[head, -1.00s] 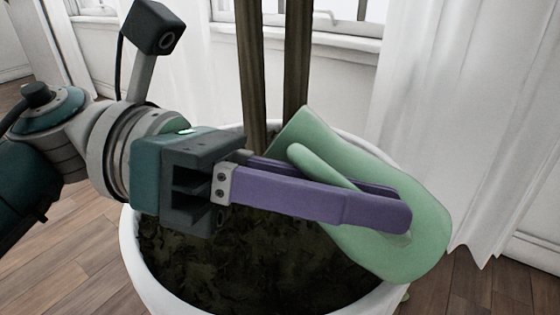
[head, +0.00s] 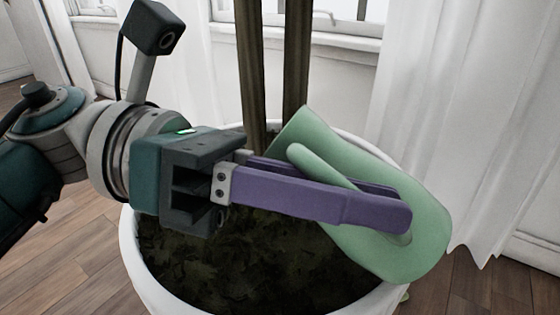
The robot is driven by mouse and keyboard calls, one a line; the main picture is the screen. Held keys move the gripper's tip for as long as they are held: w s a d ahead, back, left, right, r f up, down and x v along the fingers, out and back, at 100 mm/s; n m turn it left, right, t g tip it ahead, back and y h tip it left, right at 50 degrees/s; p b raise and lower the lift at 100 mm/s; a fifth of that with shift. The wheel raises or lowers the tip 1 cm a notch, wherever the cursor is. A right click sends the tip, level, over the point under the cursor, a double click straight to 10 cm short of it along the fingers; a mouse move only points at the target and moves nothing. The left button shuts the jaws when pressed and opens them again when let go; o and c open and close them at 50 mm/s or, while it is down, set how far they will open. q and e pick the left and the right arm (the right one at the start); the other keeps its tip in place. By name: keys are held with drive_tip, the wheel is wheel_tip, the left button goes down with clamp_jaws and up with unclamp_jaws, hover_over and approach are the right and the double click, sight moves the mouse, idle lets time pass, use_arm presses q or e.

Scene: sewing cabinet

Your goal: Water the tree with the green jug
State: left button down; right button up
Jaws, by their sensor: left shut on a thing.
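The green jug (head: 425,235) is tilted on its side over the white pot (head: 130,262) that holds the tree. My left gripper (head: 395,205) has purple fingers and is shut on the jug's handle. The jug's narrower end points up and left, close to the trunks. The tree's two brown trunks (head: 262,70) rise from the dark soil (head: 215,255) in the pot. The jug and my gripper hide part of the soil and the pot's right rim. I see no water stream. My right gripper is not in view.
White curtains (head: 455,120) hang at the right and behind the pot, close to the jug's right side. A window (head: 340,22) is at the back. Wooden floor (head: 70,250) shows clear at the left.

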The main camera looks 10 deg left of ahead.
sight(437, 228)
use_arm(q)
drive_tip(key=shift+r+p, duration=0.25)
drive_tip(key=shift+p, duration=0.35)
drive_tip(key=y+p, duration=0.1)
drive_tip(key=f+y+p, duration=0.1)
drive_tip(key=p, duration=0.1)
drive_tip(key=n+y+p, duration=0.1)
drive_tip(key=p, duration=0.1)
drive_tip(key=shift+w+d+f+t+y, duration=0.2)
drive_tip(key=shift+d+t+y, duration=0.1)
drive_tip(key=shift+t+y, duration=0.1)
drive_tip(key=d+y+p, duration=0.1)
drive_tip(key=y+p, duration=0.1)
drive_tip(key=p, duration=0.3)
drive_tip(key=d+t+y+p, duration=0.1)
drive_tip(key=y+p, duration=0.1)
drive_tip(key=p, duration=0.3)
drive_tip(key=d+n+y+p, duration=0.1)
drive_tip(key=y+p, duration=0.1)
drive_tip(key=p, duration=0.3)
drive_tip(key=shift+s+d+r+t+y, duration=0.15)
drive_tip(key=shift+s+d+t+y, duration=0.15)
drive_tip(key=shift+s+t+y, duration=0.1)
drive_tip(key=shift+d+y+p, duration=0.3)
drive_tip(key=shift+y+p, duration=0.3)
drive_tip(key=shift+p, duration=0.25)
drive_tip(key=shift+s+d+f+t+y, duration=0.1)
drive_tip(key=shift+d+f+t+y, duration=0.1)
drive_tip(key=shift+t+y, duration=0.15)
